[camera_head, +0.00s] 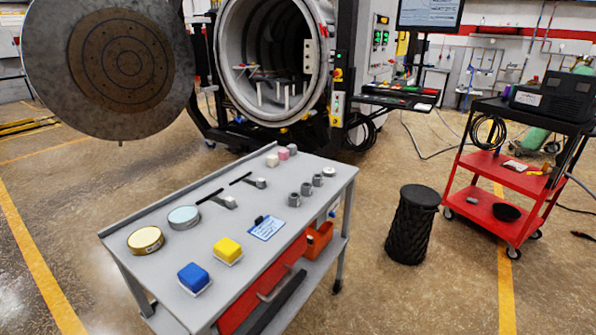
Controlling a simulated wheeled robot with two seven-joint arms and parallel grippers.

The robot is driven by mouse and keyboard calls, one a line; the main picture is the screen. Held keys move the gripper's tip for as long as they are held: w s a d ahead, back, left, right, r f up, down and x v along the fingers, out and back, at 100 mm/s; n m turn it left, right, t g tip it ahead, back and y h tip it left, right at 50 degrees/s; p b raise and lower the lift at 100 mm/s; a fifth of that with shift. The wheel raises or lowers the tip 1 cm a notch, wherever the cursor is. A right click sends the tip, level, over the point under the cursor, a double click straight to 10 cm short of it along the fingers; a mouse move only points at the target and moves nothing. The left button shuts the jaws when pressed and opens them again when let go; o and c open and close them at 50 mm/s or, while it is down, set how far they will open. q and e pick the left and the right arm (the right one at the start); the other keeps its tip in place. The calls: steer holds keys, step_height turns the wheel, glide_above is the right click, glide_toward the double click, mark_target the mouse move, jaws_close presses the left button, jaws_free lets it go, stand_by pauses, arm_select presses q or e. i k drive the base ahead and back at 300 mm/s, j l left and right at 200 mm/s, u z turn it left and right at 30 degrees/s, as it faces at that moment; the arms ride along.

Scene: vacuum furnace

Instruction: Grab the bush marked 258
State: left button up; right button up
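Three small grey cylinders that look like bushes stand in a slanting row on the right half of the grey cart top: a near one (294,199), a middle one (306,188) and a far one (318,180). They are upright and close together. No number is readable on any of them, so I cannot tell which is 258. Neither of my grippers shows in the head view.
The cart top (142,263) also holds a yellow block (227,250), a blue block (193,278), a gold round tin (146,240), a pale blue tin (184,217) and a blue card (266,228). A black stool (412,225) and red trolley (495,205) stand right.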

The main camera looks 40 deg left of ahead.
mark_target(318, 178)
steer(key=i+l+u, duration=0.1)
steer(key=i+u, duration=0.15)
steer(key=u, duration=0.15)
steer(key=i+l+u, duration=0.1)
steer(key=u, duration=0.35)
steer(key=i+l+u, duration=0.4)
steer(key=l+u, duration=0.15)
steer(key=u, duration=0.3)
steer(key=i+l+u, duration=0.15)
steer(key=l+u, duration=0.25)
steer(key=i+l+u, duration=0.1)
steer(key=l+u, duration=0.2)
steer(key=l, duration=0.4)
steer(key=l+u, duration=0.25)
steer(key=l, duration=0.45)
